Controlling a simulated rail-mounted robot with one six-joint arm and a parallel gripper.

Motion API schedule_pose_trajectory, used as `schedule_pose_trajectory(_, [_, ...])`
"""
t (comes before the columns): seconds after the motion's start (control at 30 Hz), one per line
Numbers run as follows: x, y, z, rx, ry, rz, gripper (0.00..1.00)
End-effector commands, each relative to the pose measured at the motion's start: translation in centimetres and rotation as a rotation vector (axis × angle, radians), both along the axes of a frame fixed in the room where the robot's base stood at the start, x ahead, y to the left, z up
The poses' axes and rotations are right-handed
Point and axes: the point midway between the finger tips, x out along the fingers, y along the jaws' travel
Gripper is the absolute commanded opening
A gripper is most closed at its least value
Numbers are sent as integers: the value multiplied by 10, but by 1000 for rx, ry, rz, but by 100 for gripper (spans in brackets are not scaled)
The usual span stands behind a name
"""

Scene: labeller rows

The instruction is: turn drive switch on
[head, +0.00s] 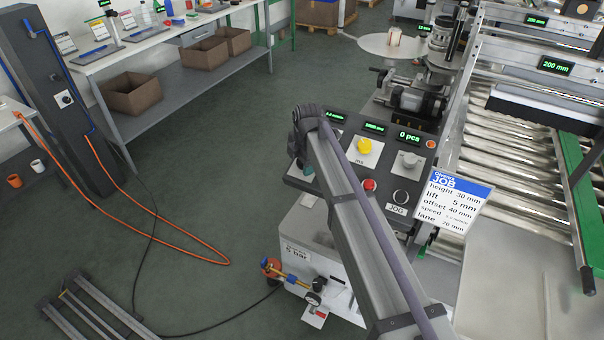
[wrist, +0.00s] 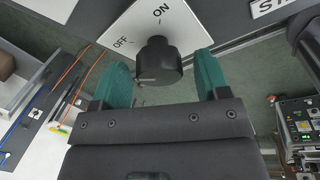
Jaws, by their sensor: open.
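In the wrist view a black rotary switch knob (wrist: 157,62) stands out from a white plate (wrist: 178,22) marked OFF on the left and ON at the upper right. My gripper (wrist: 162,75) is open. Its two teal fingertips appear on either side of the knob, with visible gaps, and it holds nothing. Which mark the knob points to cannot be told. In the head view my gripper (head: 306,170) is small and partly hidden by my arm at the control panel's left edge. The switch itself is not clear there.
The control panel (head: 345,187) carries a yellow knob (head: 364,146), a red button (head: 369,185) and a grey knob (head: 409,160). A job card (head: 457,201) stands to its right, before the roller conveyor (head: 520,150). An orange hose (head: 190,258) lies on the open floor at left.

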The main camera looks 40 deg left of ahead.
Motion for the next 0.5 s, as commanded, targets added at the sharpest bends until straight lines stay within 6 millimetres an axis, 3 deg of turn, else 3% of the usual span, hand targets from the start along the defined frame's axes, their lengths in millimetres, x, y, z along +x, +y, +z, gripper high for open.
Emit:
schedule_pose_trajectory(0.27, [0, 0, -2, 0, 0, -1, 68])
schedule_pose_trajectory(0.5, [0, 0, -2, 0, 0, -1, 45])
